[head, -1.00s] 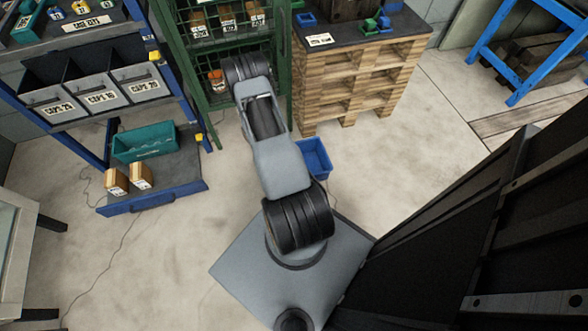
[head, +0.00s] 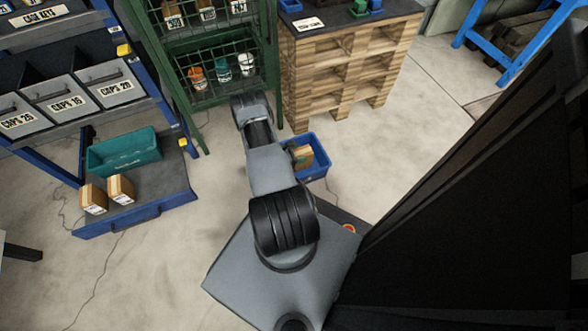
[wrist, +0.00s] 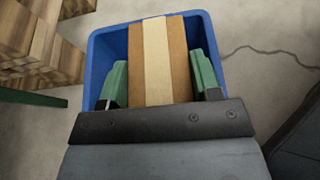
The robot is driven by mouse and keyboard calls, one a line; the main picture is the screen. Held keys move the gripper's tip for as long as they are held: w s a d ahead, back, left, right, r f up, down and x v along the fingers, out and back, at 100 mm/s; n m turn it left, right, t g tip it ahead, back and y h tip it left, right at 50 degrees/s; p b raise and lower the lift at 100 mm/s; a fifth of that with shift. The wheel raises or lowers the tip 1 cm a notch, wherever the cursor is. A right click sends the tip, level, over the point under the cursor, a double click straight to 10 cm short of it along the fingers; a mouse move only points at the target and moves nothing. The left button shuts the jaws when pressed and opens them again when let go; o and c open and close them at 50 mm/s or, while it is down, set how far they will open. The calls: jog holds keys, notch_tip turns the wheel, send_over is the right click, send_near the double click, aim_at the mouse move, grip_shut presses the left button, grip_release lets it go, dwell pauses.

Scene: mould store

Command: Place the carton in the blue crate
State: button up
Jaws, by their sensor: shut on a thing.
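The brown carton (wrist: 178,55) with a pale tape strip is between the two green fingers of my gripper (wrist: 160,85) in the wrist view. My gripper is shut on it. The blue crate (wrist: 98,60) stands on the floor, and its rim frames the carton and fingers from above. In the head view the carton (head: 301,155) shows within the outline of the blue crate (head: 322,160), partly behind my arm. My gripper is hidden there. I cannot tell whether the carton touches the crate's bottom.
The wooden pallet stack (head: 345,65) and green wire rack (head: 272,75) stand behind the crate. A blue shelf unit at left has a low shelf with a teal bin (head: 125,152) and two other cartons (head: 93,198). Open floor (head: 410,130) lies right of the crate.

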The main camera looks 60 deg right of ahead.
jog(key=shift+f+b, duration=1.75)
jog(key=shift+f, duration=2.15)
jog(key=shift+f, duration=0.1)
jog(key=o, duration=1.1)
jog(key=p+v, duration=0.3)
jog(key=v, duration=0.9)
jog(key=shift+p, duration=0.35)
